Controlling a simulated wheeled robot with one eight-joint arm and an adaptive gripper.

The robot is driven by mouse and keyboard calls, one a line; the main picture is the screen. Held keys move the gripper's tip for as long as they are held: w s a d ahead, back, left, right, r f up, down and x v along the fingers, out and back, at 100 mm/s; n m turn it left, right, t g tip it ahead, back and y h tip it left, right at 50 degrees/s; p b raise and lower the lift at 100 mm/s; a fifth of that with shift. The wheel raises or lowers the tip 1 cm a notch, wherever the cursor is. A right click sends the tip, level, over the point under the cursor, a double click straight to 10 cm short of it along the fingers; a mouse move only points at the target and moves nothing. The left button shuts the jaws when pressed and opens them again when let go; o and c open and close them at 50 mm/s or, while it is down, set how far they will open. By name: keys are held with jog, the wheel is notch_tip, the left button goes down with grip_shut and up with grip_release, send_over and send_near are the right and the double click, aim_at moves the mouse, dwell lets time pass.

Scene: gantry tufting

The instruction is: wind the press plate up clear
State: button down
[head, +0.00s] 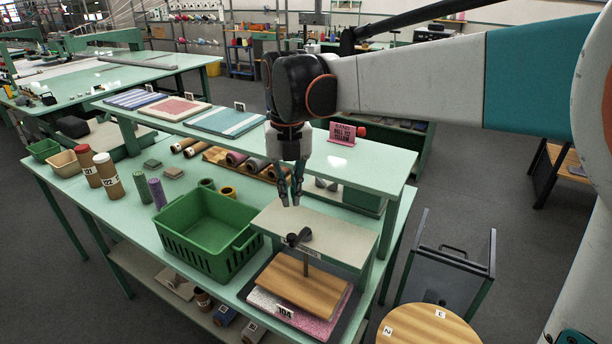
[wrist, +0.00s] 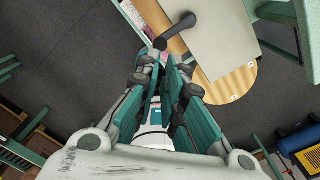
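The press has a beige top board (head: 335,236) with a black crank handle (head: 298,238) on it. The handle and its knob also show in the wrist view (wrist: 176,32). A metal screw (head: 306,265) runs down from the board to the wooden press plate (head: 297,283). The plate lies low over a pink speckled piece (head: 320,322); I cannot tell if they touch. My gripper (head: 290,202) points down above the handle, apart from it. Its fingers (wrist: 167,66) are a little apart, with nothing between them.
A green basket (head: 208,236) stands left of the press. A raised shelf (head: 300,153) with mats and a pink sign (head: 342,133) runs behind it. Grey floor lies open further right.

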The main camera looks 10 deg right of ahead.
jog(key=w+a+m+t+y+p, duration=0.2)
jog(key=m+p, duration=0.2)
jog(key=m, duration=1.3)
jog(key=m+t, duration=0.1)
jog(key=m, duration=1)
send_over(299, 236)
jog(key=a, duration=0.4)
notch_tip(299, 236, down, 11)
jog(key=shift+s+a, duration=0.15)
jog(key=shift+s+r, duration=0.1)
jog(key=shift+s+d+n+y, duration=0.2)
jog(key=shift+s+n+y, duration=0.2)
jog(key=shift+n, duration=0.2)
